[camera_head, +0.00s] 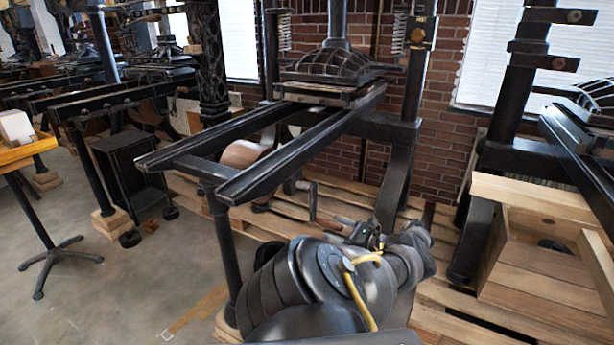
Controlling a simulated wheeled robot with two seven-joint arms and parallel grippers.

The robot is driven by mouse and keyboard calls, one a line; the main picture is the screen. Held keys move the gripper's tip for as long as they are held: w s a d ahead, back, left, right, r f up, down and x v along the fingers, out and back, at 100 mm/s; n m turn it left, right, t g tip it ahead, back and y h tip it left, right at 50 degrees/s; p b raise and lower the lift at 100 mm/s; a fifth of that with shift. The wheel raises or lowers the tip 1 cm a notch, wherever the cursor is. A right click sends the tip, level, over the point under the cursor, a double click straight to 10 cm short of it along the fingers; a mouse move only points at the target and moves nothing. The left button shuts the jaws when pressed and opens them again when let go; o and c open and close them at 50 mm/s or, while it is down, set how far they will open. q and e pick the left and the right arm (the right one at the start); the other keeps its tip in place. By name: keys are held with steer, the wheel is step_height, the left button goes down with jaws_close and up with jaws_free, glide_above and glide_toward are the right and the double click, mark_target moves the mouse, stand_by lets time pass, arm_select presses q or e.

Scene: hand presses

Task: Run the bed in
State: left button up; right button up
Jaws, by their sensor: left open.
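The hand press in the middle has two dark rails (290,155) running from the front to under the ribbed black platen (335,62). A flat bed (322,94) lies at the far end of the rails, beneath the platen, and the front stretch of the rails is bare. A crank (312,203) hangs below the near rail, with its handle pointing right towards my left gripper (348,232). My left gripper is open at the handle's end. My own wrist hides part of it, and I cannot tell whether it touches the handle. My right gripper is out of view.
A press leg (228,250) stands left of my arm and a dark upright (398,165) behind it. Wooden pallet boards (455,300) lie beneath. Another press with a wooden box (540,255) is at the right. Open concrete floor (95,285) lies at the left.

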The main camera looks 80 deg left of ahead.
arm_select(q)
steer(key=shift+w, duration=0.1)
steer(key=b+v, duration=0.3)
steer(key=v, duration=0.6)
stand_by(0.4)
steer(key=shift+r, duration=0.1)
stand_by(0.5)
